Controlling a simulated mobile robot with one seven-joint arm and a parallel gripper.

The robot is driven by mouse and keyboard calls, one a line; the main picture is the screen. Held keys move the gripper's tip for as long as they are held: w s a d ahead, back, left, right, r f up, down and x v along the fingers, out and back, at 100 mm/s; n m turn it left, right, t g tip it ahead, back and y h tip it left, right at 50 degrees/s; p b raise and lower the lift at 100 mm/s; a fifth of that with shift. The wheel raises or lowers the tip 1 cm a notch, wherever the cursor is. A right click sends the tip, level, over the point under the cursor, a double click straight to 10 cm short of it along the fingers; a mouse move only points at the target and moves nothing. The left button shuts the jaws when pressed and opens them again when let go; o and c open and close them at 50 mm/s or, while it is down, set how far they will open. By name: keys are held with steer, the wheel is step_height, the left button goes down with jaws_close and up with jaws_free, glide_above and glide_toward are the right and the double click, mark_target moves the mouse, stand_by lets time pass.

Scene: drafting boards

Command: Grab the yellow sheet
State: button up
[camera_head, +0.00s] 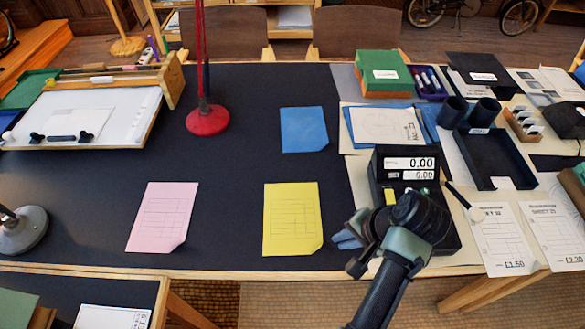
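The yellow sheet (290,220) lies flat on the dark table mat, near the front edge, with printed lines and its lower right corner bent. My gripper (347,238) is just right of the yellow sheet, apart from it in the picture, with its fingers pointing left. The fingers are small and partly overlapped by my wrist, so whether they are open or shut is unclear. I see nothing held in them.
A pink sheet (163,217) lies to the left and a blue sheet (304,130) behind. A red lamp base (207,119) stands behind left. A price display (410,165) stands beside my arm. The mat between the sheets is clear.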

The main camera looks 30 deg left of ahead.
mark_target(319, 248)
steer(key=x, duration=0.4)
steer(key=shift+a+f, duration=0.15)
steer(key=shift+f, duration=0.25)
steer(key=shift+s+b+x, duration=0.15)
steer(key=shift+s+x, duration=0.05)
steer(key=shift+x, duration=1.1)
steer(key=shift+s+b+x, duration=0.15)
steer(key=shift+x, duration=1.2)
steer(key=shift+a+r, duration=0.1)
jaws_close()
